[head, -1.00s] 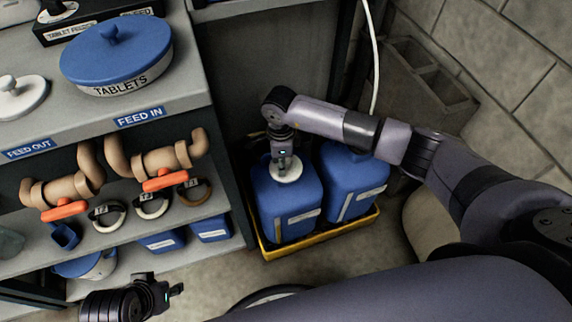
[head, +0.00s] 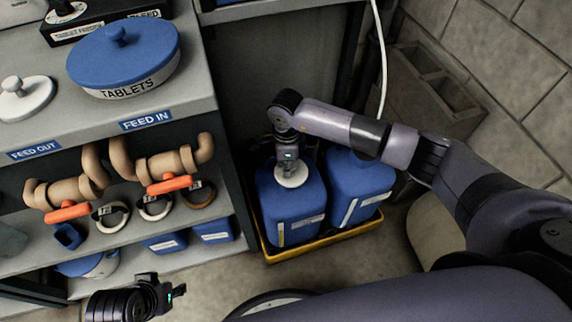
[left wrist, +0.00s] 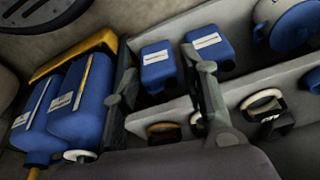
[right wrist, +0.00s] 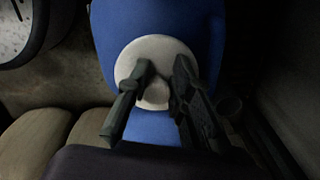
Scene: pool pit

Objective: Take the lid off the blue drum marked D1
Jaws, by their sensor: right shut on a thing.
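Two blue drums stand side by side in a low yellow tray (head: 270,257). The left drum (head: 290,215) has a round white lid (head: 291,176) on top; the right drum (head: 358,190) is partly behind my right arm. The labels are too small to read for D1. My right gripper (head: 290,160) comes down from above and is shut on the lid's central knob, as the right wrist view (right wrist: 157,85) shows. The lid sits over the drum's top; I cannot tell a gap. My left gripper (head: 178,291) is open and empty at the lower left, away from the drums.
A grey shelf unit (head: 190,95) stands left of the drums, with a blue TABLETS tub (head: 122,62), tan pipes with orange handles (head: 168,184), rings and small blue containers (head: 213,231). Cinder blocks (head: 430,85) and a block wall are at the right.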

